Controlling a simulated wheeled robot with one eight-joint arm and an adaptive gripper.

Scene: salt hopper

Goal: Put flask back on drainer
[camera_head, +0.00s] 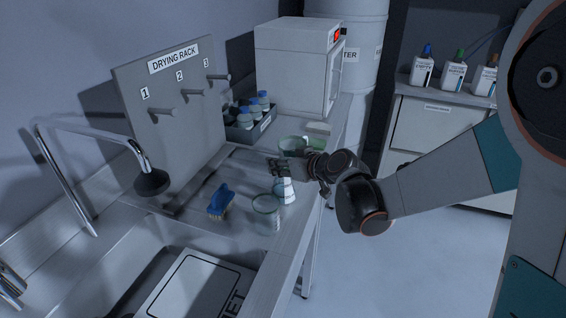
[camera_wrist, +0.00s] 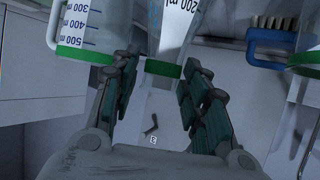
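The flask (camera_head: 285,191) is a small clear glass vessel on the worktop, below and beside my gripper (camera_head: 279,169) in the head view. In the wrist view, a glass vessel with a "200 ml" mark and a green band (camera_wrist: 170,45), apparently the flask, lies between my spread fingers (camera_wrist: 163,82). A gap shows at each side of the band, so my gripper looks open. The drainer is the upright board labelled DRYING RACK (camera_head: 165,95), with numbered pegs 1, 2 and 3. All three pegs look bare.
A beaker (camera_head: 266,215) stands close in front of the flask, and a blue brush (camera_head: 220,202) lies left of it. A graduated vessel (camera_wrist: 88,30) stands near my left finger in the wrist view. A bottle crate (camera_head: 250,122), faucet (camera_head: 152,180) and sink surround the worktop.

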